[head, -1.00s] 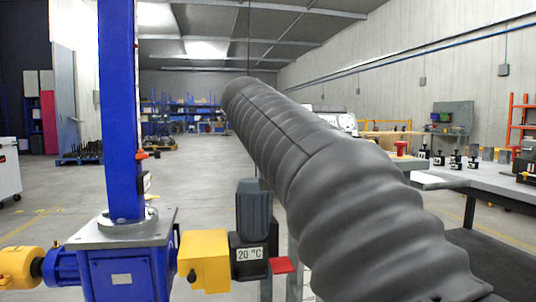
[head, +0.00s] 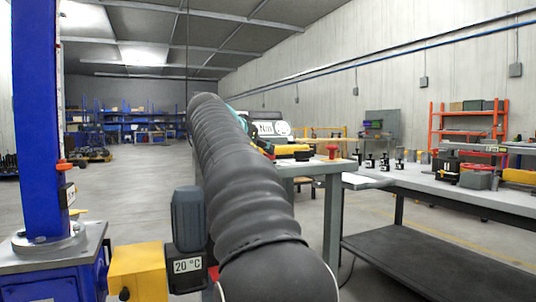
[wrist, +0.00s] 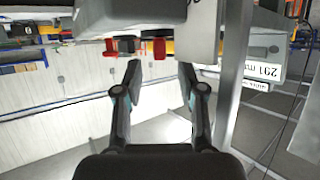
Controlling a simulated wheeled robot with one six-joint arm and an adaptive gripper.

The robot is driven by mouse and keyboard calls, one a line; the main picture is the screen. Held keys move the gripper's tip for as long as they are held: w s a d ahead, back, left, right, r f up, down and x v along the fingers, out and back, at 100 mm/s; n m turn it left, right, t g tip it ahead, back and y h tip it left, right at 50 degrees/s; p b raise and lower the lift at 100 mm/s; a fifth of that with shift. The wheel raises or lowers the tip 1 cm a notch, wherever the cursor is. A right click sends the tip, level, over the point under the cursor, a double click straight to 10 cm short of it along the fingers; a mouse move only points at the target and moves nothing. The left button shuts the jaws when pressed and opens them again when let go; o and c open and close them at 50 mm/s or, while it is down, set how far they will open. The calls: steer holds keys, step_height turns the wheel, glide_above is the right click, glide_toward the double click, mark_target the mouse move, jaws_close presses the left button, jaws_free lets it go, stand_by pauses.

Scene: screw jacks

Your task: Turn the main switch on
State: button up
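I cannot tell for sure which part is the main switch. My gripper (wrist: 160,72) is open and empty, with both fingers apart. In the head view my dark ribbed arm reaches forward and hides most of the gripper.
A blue screw jack column (head: 40,120) stands at left, with a yellow box (head: 138,272) and a unit labelled 20 °C (head: 187,266) near my arm. A display marked Nm (head: 266,128) is ahead. A long workbench (head: 440,193) fills the right.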

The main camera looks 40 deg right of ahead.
steer(key=shift+x, duration=2.35)
jaws_close()
